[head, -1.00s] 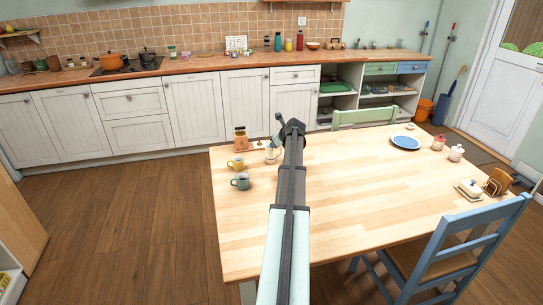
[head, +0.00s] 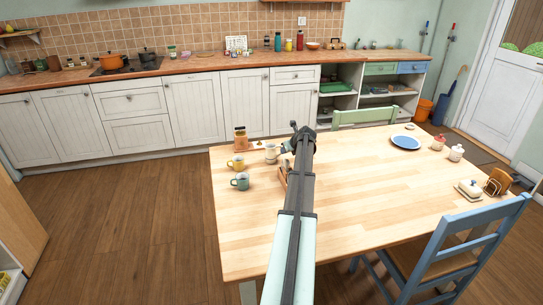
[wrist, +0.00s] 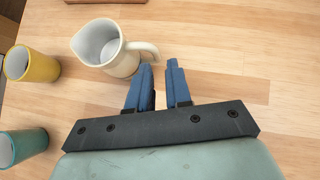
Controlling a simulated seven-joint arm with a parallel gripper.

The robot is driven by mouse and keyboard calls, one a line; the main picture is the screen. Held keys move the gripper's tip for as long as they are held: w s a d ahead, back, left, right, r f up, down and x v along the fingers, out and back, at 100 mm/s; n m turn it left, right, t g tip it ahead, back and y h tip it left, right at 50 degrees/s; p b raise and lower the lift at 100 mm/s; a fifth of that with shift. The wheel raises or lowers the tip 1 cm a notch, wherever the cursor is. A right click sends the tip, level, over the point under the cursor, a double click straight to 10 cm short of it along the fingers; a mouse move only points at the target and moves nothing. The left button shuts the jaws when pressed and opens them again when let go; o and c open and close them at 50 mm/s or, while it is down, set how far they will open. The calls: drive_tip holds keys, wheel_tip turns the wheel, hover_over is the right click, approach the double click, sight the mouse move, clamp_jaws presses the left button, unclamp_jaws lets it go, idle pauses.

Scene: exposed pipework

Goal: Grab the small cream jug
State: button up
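The small cream jug (head: 270,153) stands upright on the wooden table near its far left part. In the wrist view the cream jug (wrist: 103,48) is at upper left, its open mouth showing and its handle pointing right toward my fingers. My gripper (wrist: 159,66) is open and empty, with a narrow gap between its blue fingers. The left fingertip is close to the handle; I cannot tell if they touch. In the head view my gripper (head: 287,147) is just right of the jug, partly hidden by my arm.
A yellow mug (head: 236,163) and a teal mug (head: 240,181) stand left of the jug. A wooden board (head: 243,147) with a jar is behind them. A brown object (head: 282,176) is partly hidden by my arm. The table's middle right is clear.

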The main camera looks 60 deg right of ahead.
drive_tip(key=shift+x, duration=2.95)
drive_tip(key=shift+a, duration=0.15)
clamp_jaws()
